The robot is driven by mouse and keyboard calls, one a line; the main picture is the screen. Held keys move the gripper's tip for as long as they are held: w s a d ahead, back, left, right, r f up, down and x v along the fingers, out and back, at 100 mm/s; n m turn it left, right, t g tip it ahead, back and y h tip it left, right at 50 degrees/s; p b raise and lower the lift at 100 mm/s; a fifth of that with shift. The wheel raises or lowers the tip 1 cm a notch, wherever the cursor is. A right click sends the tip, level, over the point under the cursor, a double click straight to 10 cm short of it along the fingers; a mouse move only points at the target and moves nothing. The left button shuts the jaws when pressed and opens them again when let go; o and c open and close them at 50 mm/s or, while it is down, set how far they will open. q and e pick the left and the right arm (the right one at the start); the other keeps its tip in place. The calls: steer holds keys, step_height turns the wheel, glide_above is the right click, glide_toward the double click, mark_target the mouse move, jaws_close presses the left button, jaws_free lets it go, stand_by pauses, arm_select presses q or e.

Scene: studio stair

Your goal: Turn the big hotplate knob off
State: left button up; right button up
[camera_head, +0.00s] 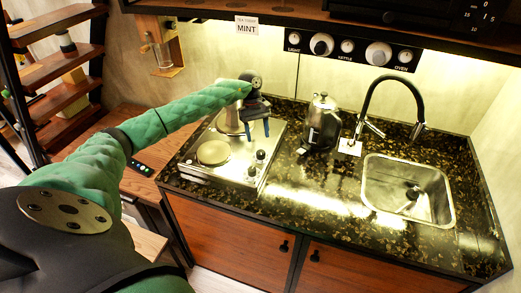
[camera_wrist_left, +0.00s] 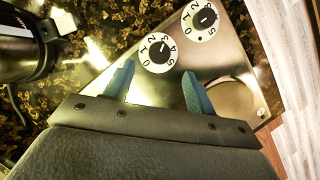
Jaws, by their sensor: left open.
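The steel hotplate (camera_head: 200,170) sits at the left of the counter. In the left wrist view, one numbered knob (camera_wrist_left: 157,53) lies just beyond the fingertips, and the other knob (camera_wrist_left: 201,19) is farther off. I cannot tell which is the big plate's. My left gripper (camera_head: 258,130) is open and empty above the hotplate, its blue fingers (camera_wrist_left: 160,82) apart. My right gripper is not in view.
A kettle (camera_head: 321,124) stands right of the hotplate; part of it shows in the left wrist view (camera_wrist_left: 22,48). A sink (camera_head: 408,190) with a black tap (camera_head: 419,130) is farther right. A knob panel (camera_head: 350,49) hangs above. The counter front is clear.

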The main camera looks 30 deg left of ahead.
mark_target(261, 152)
arm_select(q)
steer(key=shift+p+x, duration=0.6)
steer(key=shift+x, duration=0.2)
steer(key=p+x, duration=0.2)
steer(key=x, duration=0.2)
steer(key=shift+s+d+f+p, duration=0.1)
steer(key=shift+d+p, duration=0.05)
steer(key=shift+p, duration=0.2)
steer(key=shift+s+d+f, duration=0.1)
steer(key=shift+d+f, duration=0.1)
steer(key=shift+f, duration=0.45)
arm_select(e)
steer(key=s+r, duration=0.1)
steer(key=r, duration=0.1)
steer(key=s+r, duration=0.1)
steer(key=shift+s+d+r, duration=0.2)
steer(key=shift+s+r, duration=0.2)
arm_select(q)
steer(key=shift+c, duration=0.3)
steer(key=c, duration=0.9)
steer(key=shift+c, duration=0.2)
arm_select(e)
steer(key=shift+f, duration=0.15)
